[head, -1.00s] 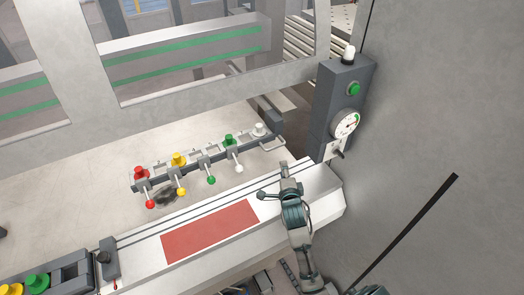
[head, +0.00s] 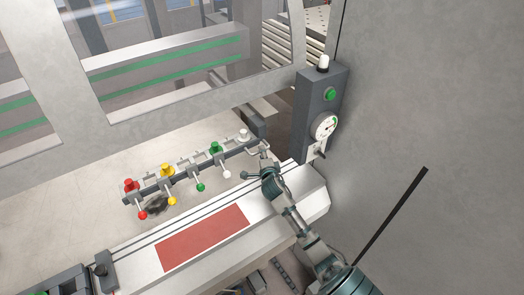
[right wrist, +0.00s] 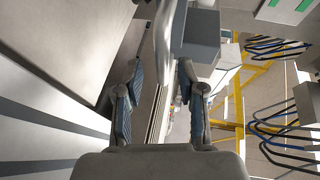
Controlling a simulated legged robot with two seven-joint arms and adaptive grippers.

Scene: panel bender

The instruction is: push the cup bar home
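The cup bar (head: 184,177) is a dark grey bar lying on the pale machine table. It carries red, yellow, green and white cups, with ball-ended levers on its near side. A pale loop handle (head: 257,147) sits at its right end. My right gripper (head: 255,166) is open at that handle, its fingers spread. In the right wrist view the two fingers (right wrist: 160,78) stand apart, and a pale curved bar (right wrist: 164,35), likely the handle, reaches in between their tips. I cannot tell whether they touch it. My left gripper is not in view.
A grey post with a green button and a dial gauge (head: 323,127) stands right of the bar's end. A pale ledge with a red mat (head: 203,238) runs in front. A dark clamp block (head: 104,273) is at lower left. The machine wall closes the right side.

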